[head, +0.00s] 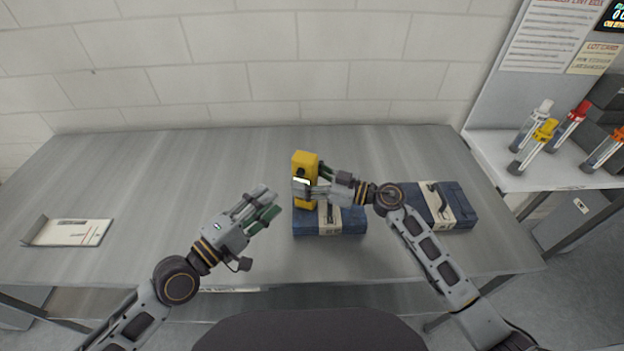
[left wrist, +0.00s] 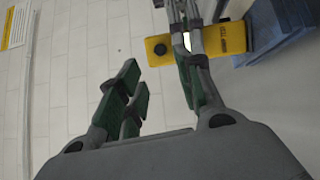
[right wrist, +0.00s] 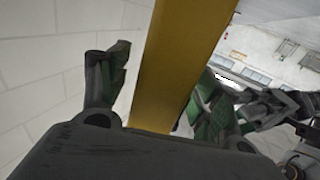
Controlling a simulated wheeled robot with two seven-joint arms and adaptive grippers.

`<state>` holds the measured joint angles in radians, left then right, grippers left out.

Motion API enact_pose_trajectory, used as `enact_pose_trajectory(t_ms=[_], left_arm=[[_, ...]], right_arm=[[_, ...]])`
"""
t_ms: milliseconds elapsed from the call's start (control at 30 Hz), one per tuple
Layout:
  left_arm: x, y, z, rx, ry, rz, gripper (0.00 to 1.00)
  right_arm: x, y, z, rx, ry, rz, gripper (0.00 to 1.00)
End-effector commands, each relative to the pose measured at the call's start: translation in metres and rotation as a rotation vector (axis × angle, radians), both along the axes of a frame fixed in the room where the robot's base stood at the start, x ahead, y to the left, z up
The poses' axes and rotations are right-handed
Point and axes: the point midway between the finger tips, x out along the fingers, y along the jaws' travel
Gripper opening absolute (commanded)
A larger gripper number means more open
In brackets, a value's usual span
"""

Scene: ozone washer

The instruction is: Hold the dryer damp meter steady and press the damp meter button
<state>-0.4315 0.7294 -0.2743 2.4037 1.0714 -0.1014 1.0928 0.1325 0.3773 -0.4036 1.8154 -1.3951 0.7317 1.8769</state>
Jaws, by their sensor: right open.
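The yellow damp meter (head: 305,163) is upright at the table's middle, at the near blue case (head: 330,222); I cannot tell whether it rests on the case. A small bright screen shows on its face, and my gripper covers part of it. My right gripper (head: 313,189) is open, with its fingers on either side of the meter. In the right wrist view the meter (right wrist: 180,65) stands between those fingers, with a gap at the left finger. My left gripper (head: 268,207) is open and empty, left of the meter and apart from it.
A second blue case (head: 455,207) lies to the right, behind my right arm. A pale tray or folder (head: 70,232) lies at the far left. A side shelf (head: 510,181) at right holds several capped tubes. The table's left half and back are mostly clear.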

Motion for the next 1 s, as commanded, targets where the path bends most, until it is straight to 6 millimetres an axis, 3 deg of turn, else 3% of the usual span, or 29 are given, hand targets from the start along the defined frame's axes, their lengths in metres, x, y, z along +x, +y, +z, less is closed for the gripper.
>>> enact_pose_trajectory(t_ms=[300,767,1000], left_arm=[[0.0,0.0,0.0,0.0,0.0,0.0,0.36],[0.0,0.0,0.0,0.0,0.0,0.0,0.36],[0.0,0.0,0.0,0.0,0.0,0.0,0.05]], right_arm=[[0.0005,0.0013,-0.0002,0.0,0.0,0.0,0.64],[0.0005,0.0011,-0.0003,0.0,0.001,0.0,0.08],[0.0004,0.001,-0.0004,0.0,0.001,0.0,0.08]])
